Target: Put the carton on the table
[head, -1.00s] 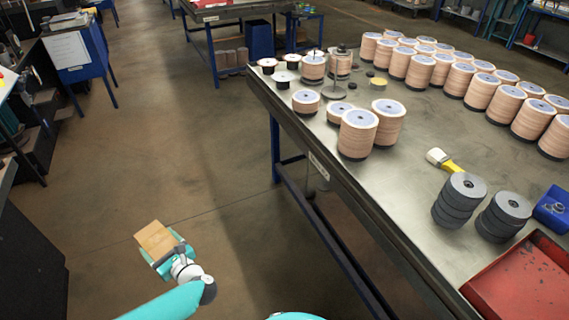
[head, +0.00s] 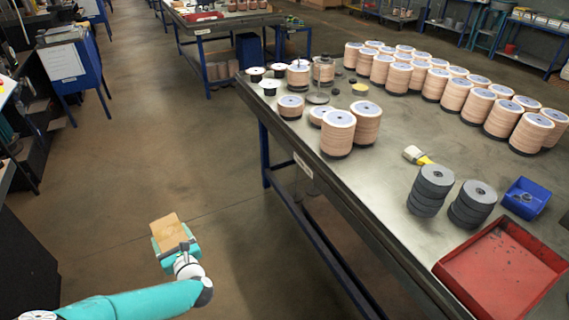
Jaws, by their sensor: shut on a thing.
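The carton (head: 168,230) is a small tan-brown box at the lower left of the head view. My gripper (head: 174,243), teal and grey, is shut on it and holds it over the open floor, left of the table. The fingertips are partly hidden behind my wrist and the carton. The table (head: 378,185) is a grey metal-topped workbench with blue legs, filling the right side. A clear gap of floor lies between the carton and the table's near left edge.
Stacks of tan flap discs (head: 338,132) crowd the table's back and left. Grey disc stacks (head: 431,190), a brush (head: 416,156), a blue bin (head: 526,198) and a red tray (head: 500,270) occupy the right front. Bare tabletop lies in the middle. A blue stand (head: 75,65) is at far left.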

